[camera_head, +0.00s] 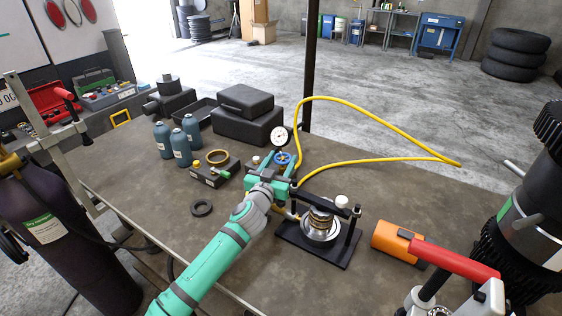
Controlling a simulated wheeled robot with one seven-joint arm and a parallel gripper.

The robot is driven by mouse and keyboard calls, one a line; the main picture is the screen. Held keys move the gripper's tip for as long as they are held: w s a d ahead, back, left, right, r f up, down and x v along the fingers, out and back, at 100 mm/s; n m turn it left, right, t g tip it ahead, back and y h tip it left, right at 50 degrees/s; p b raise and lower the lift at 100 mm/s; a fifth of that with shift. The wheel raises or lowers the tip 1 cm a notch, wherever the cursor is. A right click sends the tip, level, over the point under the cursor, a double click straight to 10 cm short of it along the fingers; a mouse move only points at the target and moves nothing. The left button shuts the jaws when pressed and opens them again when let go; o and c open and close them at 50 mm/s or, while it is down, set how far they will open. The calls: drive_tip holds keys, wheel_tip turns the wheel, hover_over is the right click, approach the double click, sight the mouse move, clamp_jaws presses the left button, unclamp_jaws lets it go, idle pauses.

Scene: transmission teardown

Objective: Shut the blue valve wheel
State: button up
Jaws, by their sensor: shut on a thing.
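The blue valve wheel (283,157) is a small blue ring near the middle of the workbench, just below a white round gauge (281,136). My teal gripper (275,168) reaches it from the near side, its fingers at the wheel's left and right. The gripper is shut on the wheel. The fingers and gripper body hide the wheel's near edge and the valve beneath it.
A yellow hose (375,118) loops from beside the valve over the bench's far edge. A black press stand (318,240) with a metal part stands close right. Blue-grey bottles (181,148) and black cases (248,125) stand left and behind. A dark post rises behind the valve.

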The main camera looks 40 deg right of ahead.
drive_tip(key=shift+m+g, duration=0.3)
drive_tip(key=shift+g, duration=0.1)
drive_tip(key=m+g+h, duration=0.1)
drive_tip(key=m+g, duration=0.1)
drive_tip(key=g, duration=0.1)
drive_tip(key=m+g+h, duration=0.1)
drive_tip(key=g, duration=0.1)
drive_tip(key=shift+w+a+m+h, duration=0.15)
drive_tip(key=shift+w+m+h, duration=0.15)
drive_tip(key=shift+w, duration=0.05)
drive_tip(key=shift+w+m+g, duration=0.15)
drive_tip(key=shift+m+g, duration=1.05)
drive_tip(key=shift+g, duration=0.75)
drive_tip(key=shift+w+m+g, duration=0.15)
drive_tip(key=shift+m+g, duration=1.05)
drive_tip(key=shift+g, duration=1.05)
drive_tip(key=o, duration=1.1)
drive_tip(key=shift+f, duration=0.1)
drive_tip(key=shift+c, duration=0.2)
